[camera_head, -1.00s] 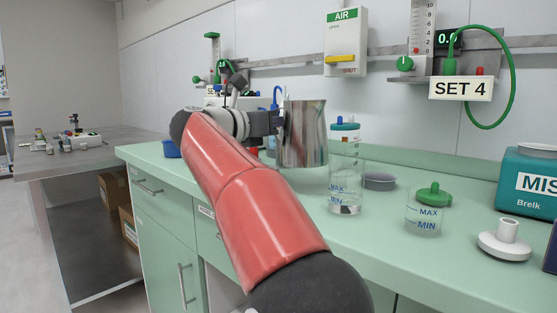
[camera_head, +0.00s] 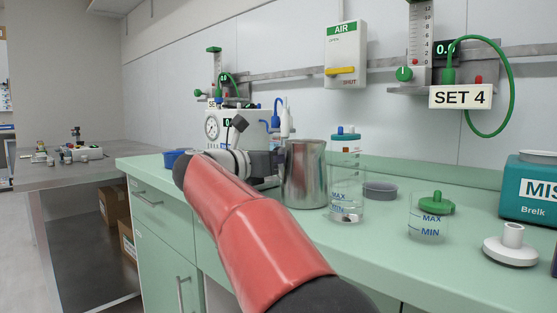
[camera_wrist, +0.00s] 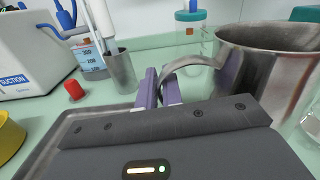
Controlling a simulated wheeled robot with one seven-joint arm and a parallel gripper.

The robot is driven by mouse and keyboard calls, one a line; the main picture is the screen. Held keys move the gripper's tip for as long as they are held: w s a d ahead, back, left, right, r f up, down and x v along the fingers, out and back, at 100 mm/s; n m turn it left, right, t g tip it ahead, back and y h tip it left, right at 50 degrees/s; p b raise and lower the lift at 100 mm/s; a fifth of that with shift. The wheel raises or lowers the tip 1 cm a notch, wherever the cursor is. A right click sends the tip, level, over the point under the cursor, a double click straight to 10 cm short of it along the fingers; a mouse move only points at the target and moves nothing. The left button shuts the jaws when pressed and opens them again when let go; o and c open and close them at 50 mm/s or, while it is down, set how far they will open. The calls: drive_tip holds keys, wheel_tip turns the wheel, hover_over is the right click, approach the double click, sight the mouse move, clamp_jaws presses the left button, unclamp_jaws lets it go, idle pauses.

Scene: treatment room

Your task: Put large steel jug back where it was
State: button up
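The large steel jug (camera_head: 305,178) is upright over the green counter, left of a clear beaker with MAX and MIN marks. My gripper (camera_head: 279,160) is at the jug's left side, shut on its handle. In the wrist view the jug (camera_wrist: 285,75) fills the right side, and its curved handle (camera_wrist: 192,64) runs to the purple finger pads of my gripper (camera_wrist: 160,90). The jug's base is close to the counter; I cannot tell whether it touches. Its base is outside the wrist view.
The clear beaker (camera_head: 346,190) stands close to the jug's right. The wrist view shows a metal tray (camera_wrist: 45,150), a small steel cup (camera_wrist: 121,72), a red cap (camera_wrist: 74,91) and a white suction unit (camera_wrist: 30,60).

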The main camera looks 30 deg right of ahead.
drive_tip(key=o, duration=0.4)
drive_tip(key=shift+r+p, duration=0.3)
drive_tip(key=b+v, duration=0.1)
drive_tip(key=v, duration=1.1)
drive_tip(key=shift+f, duration=0.1)
